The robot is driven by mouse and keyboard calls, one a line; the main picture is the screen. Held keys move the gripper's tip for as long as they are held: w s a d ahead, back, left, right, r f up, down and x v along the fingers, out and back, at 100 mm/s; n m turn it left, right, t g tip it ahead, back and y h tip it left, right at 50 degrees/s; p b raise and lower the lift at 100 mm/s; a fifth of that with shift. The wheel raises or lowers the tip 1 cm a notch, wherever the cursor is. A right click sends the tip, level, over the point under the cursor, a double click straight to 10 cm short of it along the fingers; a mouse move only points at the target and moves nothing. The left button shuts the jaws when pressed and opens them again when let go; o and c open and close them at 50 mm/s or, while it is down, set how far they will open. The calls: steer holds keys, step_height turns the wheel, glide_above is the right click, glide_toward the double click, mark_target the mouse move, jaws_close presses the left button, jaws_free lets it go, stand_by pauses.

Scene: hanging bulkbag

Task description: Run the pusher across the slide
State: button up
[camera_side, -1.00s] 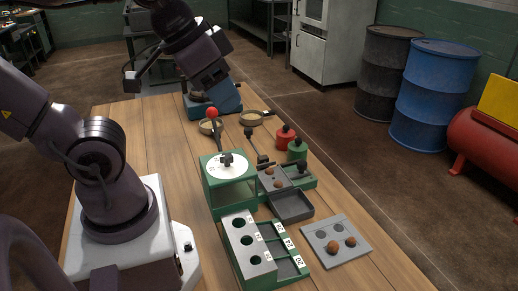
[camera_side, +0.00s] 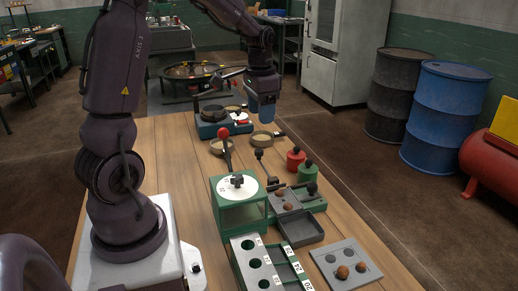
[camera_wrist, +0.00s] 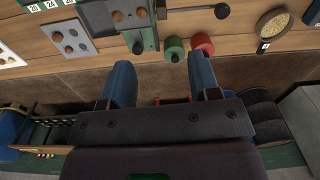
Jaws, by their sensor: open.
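The slide appears to be the grey plate (camera_side: 281,209) with brown balls on it, on a green base (camera_side: 313,205) right of the dial stand. The pusher appears to be the black-knobbed piece (camera_side: 311,188) at the right end of that base. In the wrist view, the black knob (camera_wrist: 137,47) stands at the near end of the green base (camera_wrist: 148,38). My gripper (camera_side: 266,108) points down, above and beyond these parts towards the back of the table. Its blue fingers (camera_wrist: 161,82) are spread apart, with nothing between them.
A red weight (camera_side: 296,159) and a green weight (camera_side: 308,173) stand just behind the green base. A grey tray (camera_side: 301,231) lies in front. The green dial stand (camera_side: 238,205) with a red-knobbed lever is to the left. Pans (camera_side: 262,140) lie behind.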

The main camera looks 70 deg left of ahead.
mark_target(259, 150)
steer(key=w+a+f+m, duration=0.2)
steer(key=a+f+m, duration=0.1)
steer(key=a+m, duration=0.3)
steer(key=w+a+f+m, duration=0.2)
steer(key=a+f+m, duration=0.15)
steer(key=a, duration=0.35)
step_height(259, 150, down, 12)
steer(key=shift+f, duration=0.1)
